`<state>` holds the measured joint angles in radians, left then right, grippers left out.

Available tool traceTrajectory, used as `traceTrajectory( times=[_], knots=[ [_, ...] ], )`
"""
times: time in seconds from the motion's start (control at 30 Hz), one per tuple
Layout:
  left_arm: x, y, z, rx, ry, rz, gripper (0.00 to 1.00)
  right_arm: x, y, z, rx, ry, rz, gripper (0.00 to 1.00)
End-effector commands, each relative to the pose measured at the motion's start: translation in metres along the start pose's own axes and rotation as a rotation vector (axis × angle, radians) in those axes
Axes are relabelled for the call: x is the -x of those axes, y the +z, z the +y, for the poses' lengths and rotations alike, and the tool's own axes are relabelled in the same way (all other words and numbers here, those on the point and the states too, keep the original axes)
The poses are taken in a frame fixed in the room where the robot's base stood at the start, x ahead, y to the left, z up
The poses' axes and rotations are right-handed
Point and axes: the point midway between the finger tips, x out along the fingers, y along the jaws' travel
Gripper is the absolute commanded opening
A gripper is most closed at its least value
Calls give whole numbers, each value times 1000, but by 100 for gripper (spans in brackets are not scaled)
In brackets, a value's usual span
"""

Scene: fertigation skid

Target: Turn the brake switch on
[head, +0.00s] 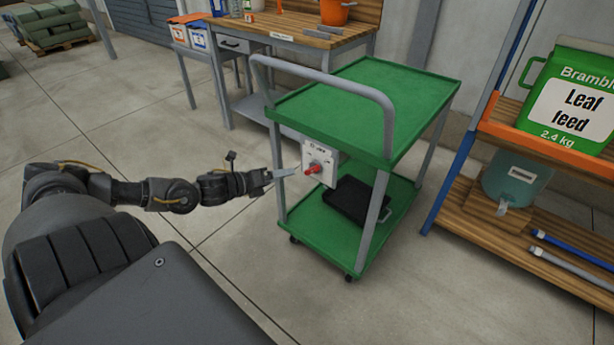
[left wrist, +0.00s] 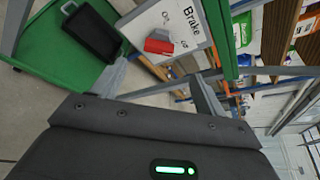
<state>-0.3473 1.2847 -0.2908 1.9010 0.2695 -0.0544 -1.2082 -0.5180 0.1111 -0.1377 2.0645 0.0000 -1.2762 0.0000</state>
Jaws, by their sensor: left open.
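The brake switch is a red knob (head: 312,168) on a white plate (head: 329,176) fixed to the near side of a green cart (head: 360,95). In the left wrist view the red knob (left wrist: 158,43) sits on the plate (left wrist: 196,32), which reads "Brake" and has smaller labels around the knob. I cannot tell for sure which label the knob points at. My left gripper (head: 284,173) is open and empty, just left of the knob and apart from it. In the left wrist view its fingers (left wrist: 160,86) stand either side of the knob's line. My right gripper is out of view.
The cart's grey handle (head: 330,78) arches above the plate. A black tray (head: 361,203) lies on the lower shelf. A wooden workbench (head: 290,33) stands behind, and a shelf rack (head: 530,140) with a leaf feed jug (head: 572,105) stands right.

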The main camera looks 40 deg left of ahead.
Motion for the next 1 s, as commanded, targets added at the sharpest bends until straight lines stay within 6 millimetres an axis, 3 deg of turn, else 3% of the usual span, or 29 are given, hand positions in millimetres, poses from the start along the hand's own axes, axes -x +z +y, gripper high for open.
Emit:
traceTrajectory(
  times=[0.27, 0.8, 1.0],
  knots=[
    [-12, 1, 1, 3, 1, -5, 73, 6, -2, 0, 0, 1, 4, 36],
    [-89, 2, 1, 6, 1, -5, 73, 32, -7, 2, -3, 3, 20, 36],
    [-105, 1, 1, 4, 2, -3, 73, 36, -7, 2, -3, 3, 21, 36]
  ],
)
